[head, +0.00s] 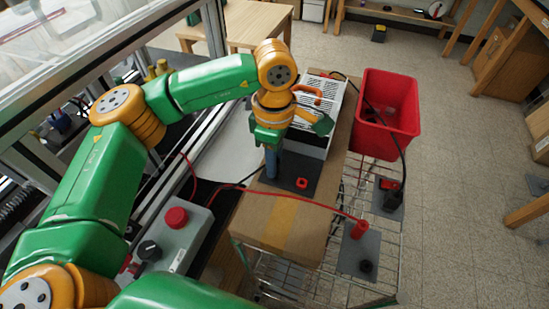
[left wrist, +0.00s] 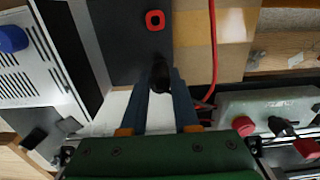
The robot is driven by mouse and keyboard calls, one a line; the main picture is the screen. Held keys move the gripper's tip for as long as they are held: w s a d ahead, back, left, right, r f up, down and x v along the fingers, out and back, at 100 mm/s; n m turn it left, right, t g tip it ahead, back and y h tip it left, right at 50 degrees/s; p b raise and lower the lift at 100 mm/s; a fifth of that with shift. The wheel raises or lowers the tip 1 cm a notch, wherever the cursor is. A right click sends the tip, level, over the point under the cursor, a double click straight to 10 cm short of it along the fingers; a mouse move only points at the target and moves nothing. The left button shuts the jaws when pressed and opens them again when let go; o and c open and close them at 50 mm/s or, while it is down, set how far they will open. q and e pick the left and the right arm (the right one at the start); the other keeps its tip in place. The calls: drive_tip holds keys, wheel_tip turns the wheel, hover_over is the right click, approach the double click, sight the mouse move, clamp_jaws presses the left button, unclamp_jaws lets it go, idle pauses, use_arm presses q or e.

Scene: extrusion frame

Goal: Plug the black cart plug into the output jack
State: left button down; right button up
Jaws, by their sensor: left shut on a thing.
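My left gripper (head: 271,172) points down over the dark plate (head: 318,172) on the cardboard box. In the left wrist view its blue fingers (left wrist: 160,80) are shut on the black cart plug (left wrist: 160,67). The plug is over the plate near its edge. The plate's red socket (head: 302,183) is open and also shows in the wrist view (left wrist: 155,20). I see no black output jack on this plate; the gripper and plug may cover it. I cannot tell whether the plug touches the plate or sits in a jack. My right gripper is not in view.
A white vented box (head: 318,110) stands behind the plate. A red plug (head: 359,229) and black socket (head: 367,266) are on a grey plate. A red cable crosses the cardboard. A control box (head: 174,240) stands left.

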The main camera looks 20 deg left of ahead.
use_arm(q)
drive_tip(key=shift+f+b, duration=0.2)
drive_tip(key=shift+b, duration=0.1)
idle(0.4)
drive_tip(key=c, duration=0.6)
unclamp_jaws()
drive_tip(key=shift+r, duration=0.1)
wheel_tip(320, 180, up, 7)
drive_tip(key=shift+b, duration=0.65)
